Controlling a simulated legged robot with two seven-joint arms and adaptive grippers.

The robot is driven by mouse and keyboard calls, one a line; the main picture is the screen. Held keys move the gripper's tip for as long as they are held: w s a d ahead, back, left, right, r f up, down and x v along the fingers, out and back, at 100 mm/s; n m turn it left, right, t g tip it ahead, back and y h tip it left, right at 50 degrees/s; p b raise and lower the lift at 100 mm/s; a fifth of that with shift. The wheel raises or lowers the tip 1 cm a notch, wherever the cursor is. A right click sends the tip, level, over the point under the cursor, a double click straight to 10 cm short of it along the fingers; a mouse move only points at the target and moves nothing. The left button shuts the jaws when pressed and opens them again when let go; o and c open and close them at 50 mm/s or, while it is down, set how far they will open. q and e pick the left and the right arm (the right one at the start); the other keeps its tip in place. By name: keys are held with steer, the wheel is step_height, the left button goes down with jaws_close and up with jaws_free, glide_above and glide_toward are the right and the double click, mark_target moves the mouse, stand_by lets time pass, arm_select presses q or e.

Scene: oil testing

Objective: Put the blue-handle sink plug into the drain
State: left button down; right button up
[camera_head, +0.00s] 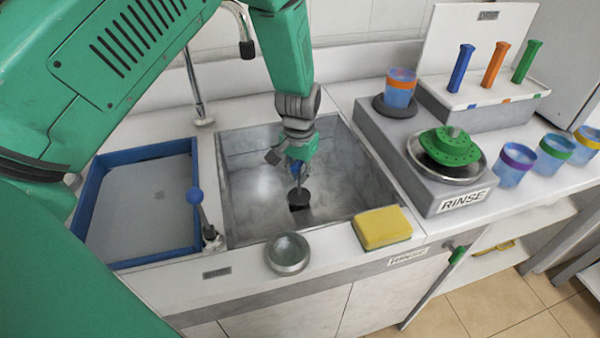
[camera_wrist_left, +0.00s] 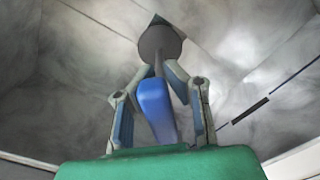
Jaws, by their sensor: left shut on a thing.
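My left gripper (camera_head: 296,165) reaches down into the grey metal sink (camera_head: 240,165) and is shut on the blue handle of the sink plug (camera_head: 299,196). The plug hangs below the fingers on a thin stem, with its dark round stopper lowest, near the sink floor. In the left wrist view, the blue handle (camera_wrist_left: 158,108) sits between the two fingers, with the grey stopper (camera_wrist_left: 160,42) beyond it. A dark drain patch (camera_head: 298,207) shows just under the stopper and is mostly hidden by it. Whether the stopper touches the drain cannot be told. My right gripper is not in view.
A faucet (camera_head: 246,40) stands behind the sink. A metal bowl (camera_head: 288,254) and yellow sponge (camera_head: 382,228) lie along the front edge. The rinse station (camera_head: 425,165) and cups (camera_head: 514,165) are at right.

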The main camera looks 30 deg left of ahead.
arm_select(q)
steer(key=shift+a+f+b, duration=0.2)
steer(key=shift+f+b, duration=0.2)
steer(key=shift+f, duration=0.4)
steer(key=shift+a, duration=0.15)
steer(key=shift+d+f, duration=0.1)
steer(key=shift+d, duration=0.15)
steer(key=shift+f, duration=0.25)
steer(key=c, duration=1.6)
jaws_free()
steer(key=shift+a, duration=0.1)
steer(key=shift+o, duration=0.2)
